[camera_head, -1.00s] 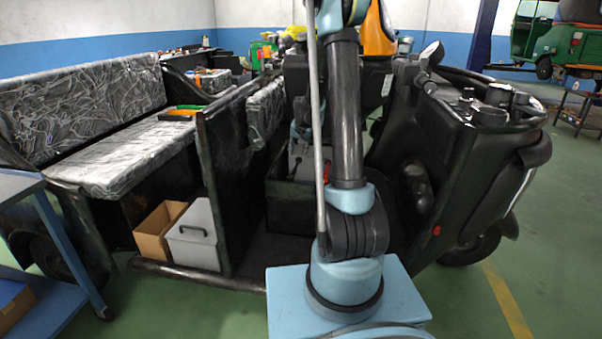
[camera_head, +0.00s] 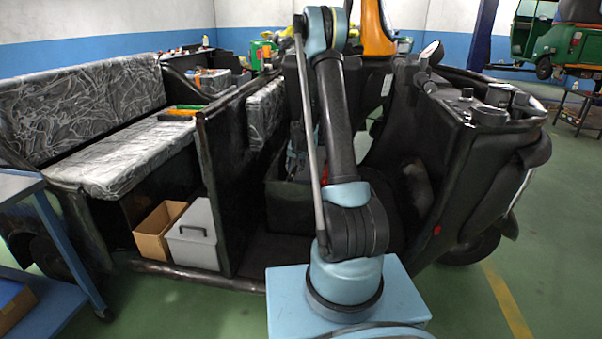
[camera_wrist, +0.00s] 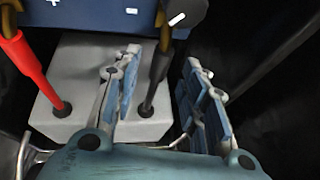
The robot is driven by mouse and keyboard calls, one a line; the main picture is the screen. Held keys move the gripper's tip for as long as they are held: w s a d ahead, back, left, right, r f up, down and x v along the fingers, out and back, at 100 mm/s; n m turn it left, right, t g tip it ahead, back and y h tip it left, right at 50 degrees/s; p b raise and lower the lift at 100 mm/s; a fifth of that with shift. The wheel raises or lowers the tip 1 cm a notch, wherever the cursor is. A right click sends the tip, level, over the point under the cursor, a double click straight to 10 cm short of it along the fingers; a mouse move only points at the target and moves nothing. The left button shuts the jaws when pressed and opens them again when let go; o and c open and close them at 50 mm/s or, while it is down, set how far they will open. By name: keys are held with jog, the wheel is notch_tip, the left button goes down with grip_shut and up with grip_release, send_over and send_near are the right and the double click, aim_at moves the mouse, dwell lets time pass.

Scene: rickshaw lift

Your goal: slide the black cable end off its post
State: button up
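In the wrist view, a pale grey battery box (camera_wrist: 85,70) carries two dark round posts. The black cable end (camera_wrist: 152,92) stands at the right post (camera_wrist: 147,109), its sleeve rising toward a brownish hook. A red cable end (camera_wrist: 30,72) reaches the left post (camera_wrist: 61,108). My gripper (camera_wrist: 164,62) is open, with one blue-padded finger on each side of the black cable end in the picture. The left finger appears close to it; I cannot tell whether it touches.
A blue panel (camera_wrist: 95,14) with plus and minus marks lies beyond the battery. A black part with a white stripe (camera_wrist: 186,13) sits at its right. The black rickshaw (camera_head: 225,180) surrounds the workspace. A cardboard box (camera_head: 158,232) and grey box (camera_head: 195,238) stand inside it.

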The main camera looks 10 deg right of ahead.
aim_at(294, 171)
jog(key=shift+x, duration=1.6)
